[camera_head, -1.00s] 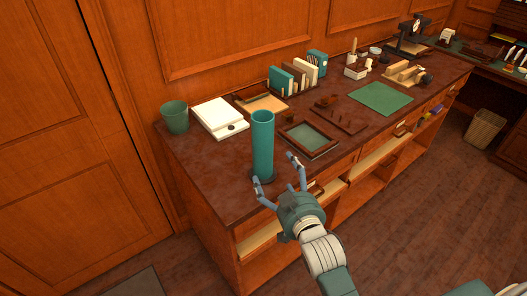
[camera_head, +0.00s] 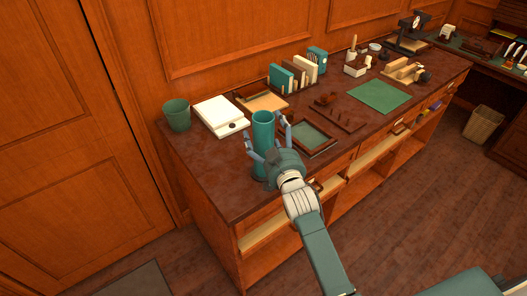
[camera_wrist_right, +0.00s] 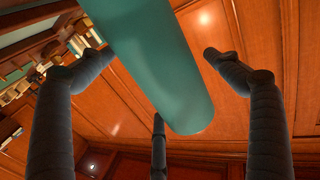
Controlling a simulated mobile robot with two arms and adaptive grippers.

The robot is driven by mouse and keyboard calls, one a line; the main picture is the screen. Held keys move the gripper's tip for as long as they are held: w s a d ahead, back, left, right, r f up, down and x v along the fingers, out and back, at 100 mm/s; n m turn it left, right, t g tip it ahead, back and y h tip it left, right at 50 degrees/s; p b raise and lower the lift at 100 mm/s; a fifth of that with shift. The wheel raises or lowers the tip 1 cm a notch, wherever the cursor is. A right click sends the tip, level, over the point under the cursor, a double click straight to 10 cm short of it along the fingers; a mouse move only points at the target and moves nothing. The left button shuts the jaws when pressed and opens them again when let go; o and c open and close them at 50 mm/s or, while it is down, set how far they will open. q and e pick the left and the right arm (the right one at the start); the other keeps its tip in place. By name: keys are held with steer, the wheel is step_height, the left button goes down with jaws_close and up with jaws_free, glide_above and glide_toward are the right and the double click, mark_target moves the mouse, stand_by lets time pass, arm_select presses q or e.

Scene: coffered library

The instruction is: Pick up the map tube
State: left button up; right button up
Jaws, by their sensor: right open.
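The map tube (camera_head: 263,130) is a tall teal cylinder standing upright near the front left of the dark desk top. My right gripper (camera_head: 266,134) is at the tube, with its fingers spread to either side of its upper part. In the right wrist view, the tube (camera_wrist_right: 155,60) runs between the open fingers of my right gripper (camera_wrist_right: 158,85), with gaps visible at both sides. The gripper hides part of the tube's lower right side in the head view. My left gripper is not in view.
A green cup (camera_head: 177,115) and a white box (camera_head: 220,114) stand left of the tube. A framed tray (camera_head: 309,137) lies close to its right. Upright books (camera_head: 294,77) stand behind. The desk's front edge is just in front.

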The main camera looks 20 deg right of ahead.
steer(key=shift+w, duration=0.2)
steer(key=shift+s, duration=0.1)
steer(key=c, duration=1.6)
steer(key=shift+c, duration=0.9)
steer(key=shift+r, duration=0.1)
steer(key=shift+c, duration=0.2)
